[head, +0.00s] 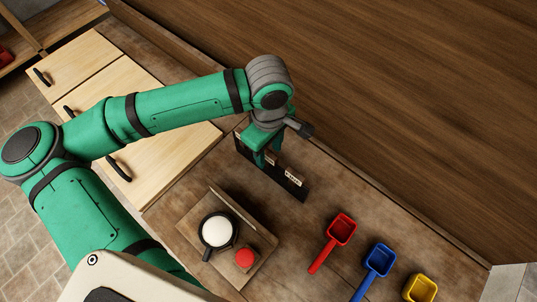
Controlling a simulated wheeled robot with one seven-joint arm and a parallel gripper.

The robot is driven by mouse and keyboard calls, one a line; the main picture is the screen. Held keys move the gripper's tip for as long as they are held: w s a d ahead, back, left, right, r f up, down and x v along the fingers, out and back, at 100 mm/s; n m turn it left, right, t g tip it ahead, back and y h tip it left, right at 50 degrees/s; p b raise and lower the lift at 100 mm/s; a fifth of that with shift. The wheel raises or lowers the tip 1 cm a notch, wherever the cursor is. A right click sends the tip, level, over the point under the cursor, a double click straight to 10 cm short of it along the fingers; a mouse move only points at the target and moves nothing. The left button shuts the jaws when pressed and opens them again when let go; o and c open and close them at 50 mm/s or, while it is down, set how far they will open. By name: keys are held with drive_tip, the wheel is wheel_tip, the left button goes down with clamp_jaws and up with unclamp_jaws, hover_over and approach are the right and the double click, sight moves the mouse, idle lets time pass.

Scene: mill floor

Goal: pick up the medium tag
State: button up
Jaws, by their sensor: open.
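A dark upright board (298,193) stands on the brown worktop and carries small pale tags. One pale tag (293,180) shows on its right part, with lettering too small to read. I cannot tell which tag is the medium one. My green gripper (267,159) points down at the board, left of that pale tag, with its fingers apart. The gripper covers the middle of the board and whatever tag hangs there. I cannot tell whether the fingers touch anything.
A wooden stand (265,270) holds a dark pan of white powder (216,231) and a red knob (245,258). Red (341,230), blue (379,261) and yellow (421,289) scoops lie to the right. A wooden wall (400,100) rises behind the worktop.

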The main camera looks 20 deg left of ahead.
sight(269, 153)
wheel_tip(269, 153, down, 4)
drive_tip(key=shift+w+a, duration=0.1)
drive_tip(key=shift+w, duration=0.05)
drive_tip(key=shift+c, duration=0.7)
clamp_jaws()
drive_tip(key=shift+r, duration=0.2)
